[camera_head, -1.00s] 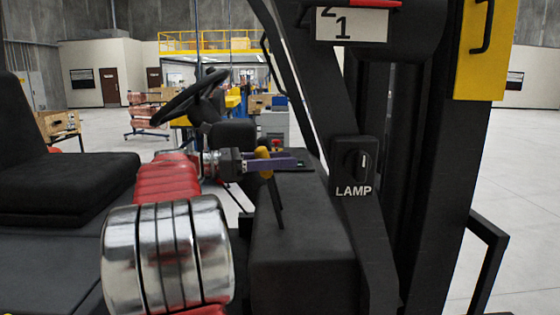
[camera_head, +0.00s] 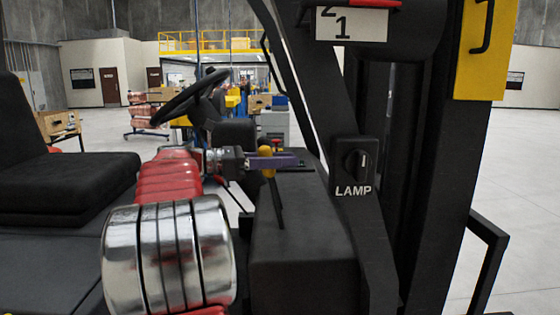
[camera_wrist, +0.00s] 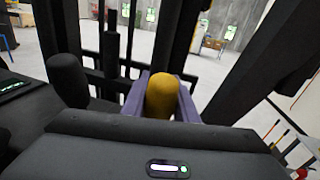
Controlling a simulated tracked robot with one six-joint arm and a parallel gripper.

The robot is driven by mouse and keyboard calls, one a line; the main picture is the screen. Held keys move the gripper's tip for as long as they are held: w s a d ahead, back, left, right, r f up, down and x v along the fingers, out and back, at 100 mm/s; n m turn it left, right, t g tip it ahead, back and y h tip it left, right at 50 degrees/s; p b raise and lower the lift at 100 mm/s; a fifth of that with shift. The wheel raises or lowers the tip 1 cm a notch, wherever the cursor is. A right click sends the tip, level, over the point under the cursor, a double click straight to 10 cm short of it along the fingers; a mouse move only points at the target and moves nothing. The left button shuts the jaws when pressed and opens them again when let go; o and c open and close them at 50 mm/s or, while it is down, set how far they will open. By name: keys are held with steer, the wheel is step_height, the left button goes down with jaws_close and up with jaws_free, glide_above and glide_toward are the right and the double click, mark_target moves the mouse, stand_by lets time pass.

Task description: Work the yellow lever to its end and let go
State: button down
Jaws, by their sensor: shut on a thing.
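The yellow lever knob (camera_head: 267,161) sits on top of a dark, tilted shaft that rises from the black console. My gripper (camera_head: 275,161), with purple fingers, is shut on the knob from the left in the head view. In the wrist view the yellow knob (camera_wrist: 162,96) lies between the two purple fingers (camera_wrist: 162,100). The lower part of the lever is hidden there by my own gripper body. The knob still shows above the fingers.
The black console (camera_head: 300,235) stands under the lever. A lamp switch (camera_head: 355,165) is on the dark pillar to the right. A steering wheel (camera_head: 190,97) and a black seat (camera_head: 60,180) are to the left. A black knob (camera_wrist: 68,80) stands left of the yellow one.

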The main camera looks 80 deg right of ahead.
mark_target(259, 154)
steer(key=s+t, duration=0.1)
steer(key=s, duration=0.1)
steer(key=s+d+t, duration=0.1)
steer(key=s, duration=0.1)
steer(key=shift+s+f+t+y, duration=0.1)
steer(key=shift+f+t+y, duration=0.2)
steer(key=shift+f+y, duration=0.1)
steer(key=c, duration=1.4)
jaws_free()
steer(key=shift+r+m, duration=0.1)
steer(key=shift+m, duration=0.2)
steer(key=v, duration=1.4)
